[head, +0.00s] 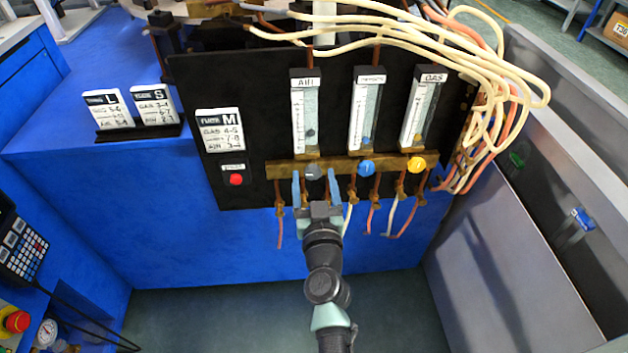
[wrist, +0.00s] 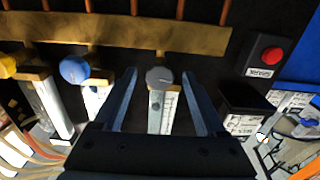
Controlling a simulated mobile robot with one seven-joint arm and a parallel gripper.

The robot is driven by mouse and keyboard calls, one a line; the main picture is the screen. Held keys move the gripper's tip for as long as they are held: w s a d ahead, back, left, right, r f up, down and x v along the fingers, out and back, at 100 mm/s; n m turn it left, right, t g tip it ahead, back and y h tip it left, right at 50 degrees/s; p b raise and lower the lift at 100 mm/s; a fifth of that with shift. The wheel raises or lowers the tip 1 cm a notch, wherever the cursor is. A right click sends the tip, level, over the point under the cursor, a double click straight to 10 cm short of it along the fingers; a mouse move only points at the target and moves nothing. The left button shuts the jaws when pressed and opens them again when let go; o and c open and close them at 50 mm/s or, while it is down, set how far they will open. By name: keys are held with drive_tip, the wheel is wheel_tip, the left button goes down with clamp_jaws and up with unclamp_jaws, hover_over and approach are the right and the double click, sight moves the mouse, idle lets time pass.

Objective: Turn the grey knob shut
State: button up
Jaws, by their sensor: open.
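The grey knob (head: 314,171) sits on the brass bar (head: 340,167), below the left flow tube (head: 305,110), labelled AIR. The knob also shows in the wrist view (wrist: 160,77), round and with a small pointer mark. My gripper (head: 313,178) is open, one finger on each side of the knob. In the wrist view the fingertips (wrist: 159,73) flank it with a gap on both sides and hold nothing. I cannot tell exactly how deep the fingers reach past the knob.
A blue knob (head: 366,167) and a yellow knob (head: 416,164) sit to the right on the same bar. A red button (head: 236,180) is at left. Copper pipes and hoses hang below the bar. Cream hoses (head: 490,90) bunch at right.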

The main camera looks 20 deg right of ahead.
clamp_jaws()
idle(0.4)
drive_tip(key=shift+m, duration=0.3)
